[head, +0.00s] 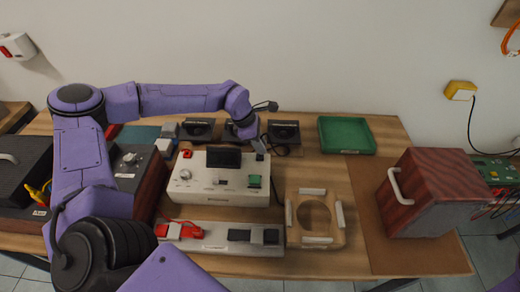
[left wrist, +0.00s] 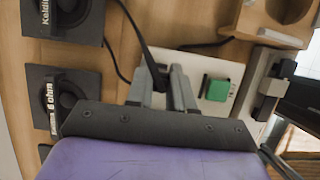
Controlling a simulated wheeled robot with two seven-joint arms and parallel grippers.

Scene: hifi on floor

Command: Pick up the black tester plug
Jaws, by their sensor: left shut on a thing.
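My left gripper (head: 262,151) reaches over the cream tester box (head: 185,187) from behind, near its right rear edge. In the left wrist view the two grey fingers (left wrist: 161,92) are shut on the black plug (left wrist: 157,74), with its black cable (left wrist: 135,30) running up and away. In the head view the plug is too small and hidden to make out. The tester box has a dark screen (head: 223,157), a red switch and a green button (head: 254,181); the button also shows in the left wrist view (left wrist: 217,89). My right gripper is out of view.
Several black speaker blocks (head: 284,131) stand behind the tester. A pale tray (head: 215,242) with red and black parts lies in front. A wooden frame (head: 333,234), a green tray (head: 346,135) and a red-brown box (head: 425,185) stand to the right.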

